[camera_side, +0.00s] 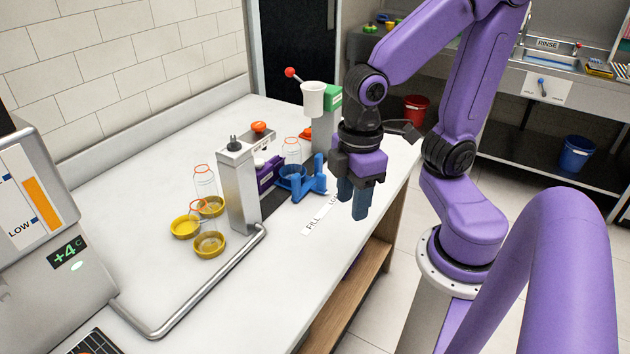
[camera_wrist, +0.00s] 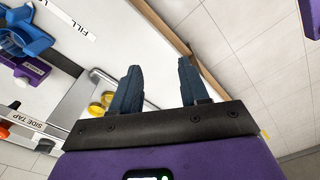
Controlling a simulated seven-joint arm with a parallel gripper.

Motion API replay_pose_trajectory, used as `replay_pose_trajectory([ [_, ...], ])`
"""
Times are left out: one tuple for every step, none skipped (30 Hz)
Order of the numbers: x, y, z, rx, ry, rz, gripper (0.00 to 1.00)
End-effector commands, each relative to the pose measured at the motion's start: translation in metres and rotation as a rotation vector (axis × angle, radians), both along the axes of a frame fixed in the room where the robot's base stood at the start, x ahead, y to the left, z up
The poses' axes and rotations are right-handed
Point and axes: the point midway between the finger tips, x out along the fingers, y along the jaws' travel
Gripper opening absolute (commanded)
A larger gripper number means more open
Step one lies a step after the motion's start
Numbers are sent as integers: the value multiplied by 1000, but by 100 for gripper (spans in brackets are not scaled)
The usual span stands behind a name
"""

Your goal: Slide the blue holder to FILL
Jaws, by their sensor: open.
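The blue holder (camera_side: 314,185) sits on the dark track on the white counter, with a clear bottle (camera_side: 291,155) standing in it. The holder also shows at the upper left of the wrist view (camera_wrist: 22,32). A white strip reading FILL (camera_side: 314,222) lies on the counter in front of the track, and its FILL word shows in the wrist view (camera_wrist: 79,36). My gripper (camera_side: 353,199) is open and empty, pointing down near the counter's front edge. It is to the right of the holder and apart from it. The strip's other word is partly hidden behind my gripper.
A grey metal post (camera_side: 238,190) with a bent pipe stands left of the track. A purple block (camera_side: 268,174) is beside the holder. A white cup on a green-topped stand (camera_side: 328,105) is behind. The front counter is mostly clear.

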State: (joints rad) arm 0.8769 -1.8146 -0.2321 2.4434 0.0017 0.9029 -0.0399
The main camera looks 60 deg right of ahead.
Motion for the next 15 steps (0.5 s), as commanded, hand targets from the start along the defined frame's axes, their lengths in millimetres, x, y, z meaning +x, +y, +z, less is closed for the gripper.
replay_pose_trajectory([
  [15,-1,-1,-4,2,-49,45],
  [24,-3,-1,-4,3,-76,45],
  [35,-5,-1,-5,3,-110,45],
  [43,-7,-2,-6,4,-136,45],
  [52,-10,-2,-7,4,-163,45],
  [63,-14,-3,-8,5,-196,45],
  [72,-17,-4,-8,6,-222,45],
  [80,-21,-4,-8,5,-249,45],
  [91,-26,-5,-9,6,-283,45],
  [99,-31,-6,-9,6,-308,45],
  [108,-36,-7,-10,7,-335,45],
  [118,-43,-8,-11,7,-370,45],
  [126,-49,-10,-11,9,-395,45],
  [133,-55,-11,-12,10,-420,45],
  [143,-65,-12,-13,10,-456,45],
])
